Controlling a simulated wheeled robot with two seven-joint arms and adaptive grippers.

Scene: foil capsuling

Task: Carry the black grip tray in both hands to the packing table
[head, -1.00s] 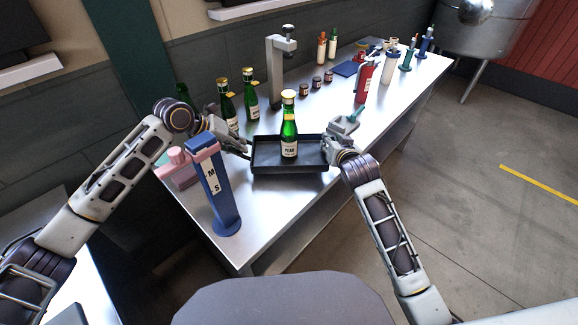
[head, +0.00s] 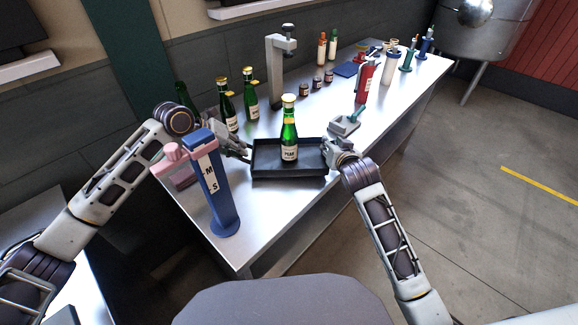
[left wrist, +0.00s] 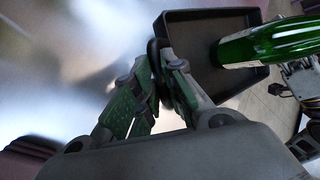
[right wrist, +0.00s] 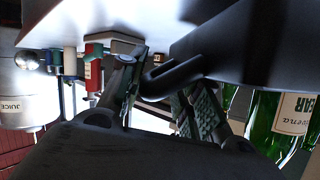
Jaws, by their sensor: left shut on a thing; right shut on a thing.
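The black grip tray (head: 268,172) is at the near edge of the steel table in the head view, with a green bottle (head: 289,135) standing upright in it. My left gripper (head: 246,156) is at the tray's left end. In the left wrist view its fingers (left wrist: 158,85) are shut around the tray's dark handle. My right gripper (head: 328,152) is at the tray's right end. In the right wrist view its fingers (right wrist: 155,85) close on the tray's curved handle (right wrist: 172,76). I cannot tell whether the tray touches the table.
A blue stand (head: 222,195) and a pink-topped device (head: 172,160) are beside my left arm. Several green bottles (head: 250,95), a grey press (head: 277,70), a red device (head: 365,82) and small jars (head: 317,82) stand on the steel table (head: 215,248). Open floor (head: 450,190) lies to the right.

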